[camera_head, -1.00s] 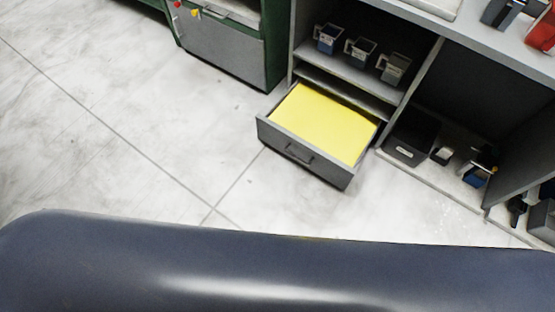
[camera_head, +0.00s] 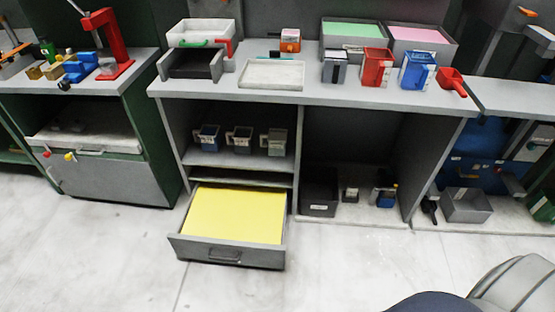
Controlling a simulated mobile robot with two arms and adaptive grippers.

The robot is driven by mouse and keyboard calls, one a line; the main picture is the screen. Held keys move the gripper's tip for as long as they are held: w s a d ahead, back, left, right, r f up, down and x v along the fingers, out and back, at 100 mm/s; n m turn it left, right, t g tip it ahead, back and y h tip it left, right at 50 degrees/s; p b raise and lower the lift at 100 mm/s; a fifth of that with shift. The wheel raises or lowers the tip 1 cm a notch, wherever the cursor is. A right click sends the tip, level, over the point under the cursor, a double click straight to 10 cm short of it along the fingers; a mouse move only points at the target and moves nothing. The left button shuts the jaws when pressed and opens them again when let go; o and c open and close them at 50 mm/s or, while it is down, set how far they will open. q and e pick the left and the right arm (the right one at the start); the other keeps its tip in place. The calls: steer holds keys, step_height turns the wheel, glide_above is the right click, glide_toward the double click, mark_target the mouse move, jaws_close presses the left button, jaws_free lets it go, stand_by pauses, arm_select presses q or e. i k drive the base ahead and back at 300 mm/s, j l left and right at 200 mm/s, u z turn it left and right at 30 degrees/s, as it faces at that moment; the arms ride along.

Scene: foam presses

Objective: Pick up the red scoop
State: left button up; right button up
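A small red scoop (camera_head: 452,80) sits on the grey workbench top (camera_head: 300,96) near its right front corner, with its handle pointing toward the front edge. It stands just right of a blue container (camera_head: 417,70). A larger red container (camera_head: 376,68) stands further left. Neither of my grippers shows. Only dark and light grey parts, which seem to be mine, show at the bottom right.
An open drawer (camera_head: 227,253) with a yellow inside juts out below the bench. A red press (camera_head: 105,40) stands on the left bench. Green and pink trays are at the back. A grey bin (camera_head: 466,207) sits low at the right. The floor in front is clear.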

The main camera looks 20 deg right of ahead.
mark_target(447, 79)
steer(key=z, duration=1.85)
steer(key=i+j+z, duration=0.1)
steer(key=i, duration=0.4)
